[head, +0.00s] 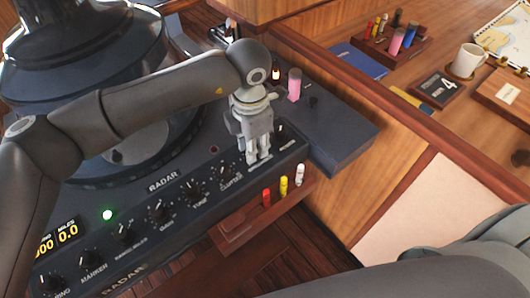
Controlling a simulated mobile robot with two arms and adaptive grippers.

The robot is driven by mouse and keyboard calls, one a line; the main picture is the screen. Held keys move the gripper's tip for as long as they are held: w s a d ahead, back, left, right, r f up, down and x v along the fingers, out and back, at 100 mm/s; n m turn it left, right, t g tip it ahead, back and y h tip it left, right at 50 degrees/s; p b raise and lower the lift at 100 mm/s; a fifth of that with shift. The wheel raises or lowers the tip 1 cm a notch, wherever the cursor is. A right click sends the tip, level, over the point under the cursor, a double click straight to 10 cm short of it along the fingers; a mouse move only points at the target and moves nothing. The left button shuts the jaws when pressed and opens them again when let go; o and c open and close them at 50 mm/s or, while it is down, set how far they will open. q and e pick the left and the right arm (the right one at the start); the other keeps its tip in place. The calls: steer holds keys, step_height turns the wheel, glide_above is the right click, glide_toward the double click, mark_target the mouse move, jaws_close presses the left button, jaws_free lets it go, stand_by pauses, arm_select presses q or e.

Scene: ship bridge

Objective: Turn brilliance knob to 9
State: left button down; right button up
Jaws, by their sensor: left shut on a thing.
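The radar console (150,250) has a front panel with a row of dark knobs, among them gain (158,213), tune (194,190) and clutter (224,171). My left gripper (259,159) points down at the right end of this row. Its fingers are closed around the brilliance knob, which they hide. The knob's pointer and the label below it cannot be read. My right gripper is out of view.
A green lamp (107,214) glows on the panel. Red, yellow and white markers (283,186) stand in a wooden holder below the panel's right end. A pink cylinder (294,84) stands behind my left gripper. A white mug (467,60) is on the desk at right.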

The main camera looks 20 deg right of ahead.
arm_select(q)
steer(key=m+b, duration=0.4)
steer(key=b, duration=0.1)
steer(key=m+b, duration=0.2)
steer(key=shift+s+f+b, duration=0.1)
steer(key=shift+f+b, duration=0.2)
steer(key=shift+f, duration=0.05)
steer(key=m+b, duration=0.2)
steer(key=m, duration=0.1)
steer(key=shift+h, duration=0.3)
steer(key=m+b, duration=0.1)
steer(key=m, duration=0.2)
steer(key=shift+r+m, duration=0.15)
steer(key=shift+m, duration=0.25)
steer(key=m+b, duration=0.1)
steer(key=m, duration=0.3)
steer(key=shift+m+g, duration=0.3)
steer(key=m, duration=0.4)
steer(key=shift+r+m, duration=0.1)
steer(key=shift+m, duration=0.2)
steer(key=m, duration=0.5)
steer(key=shift+m+g, duration=0.3)
steer(key=shift+m, duration=2.2)
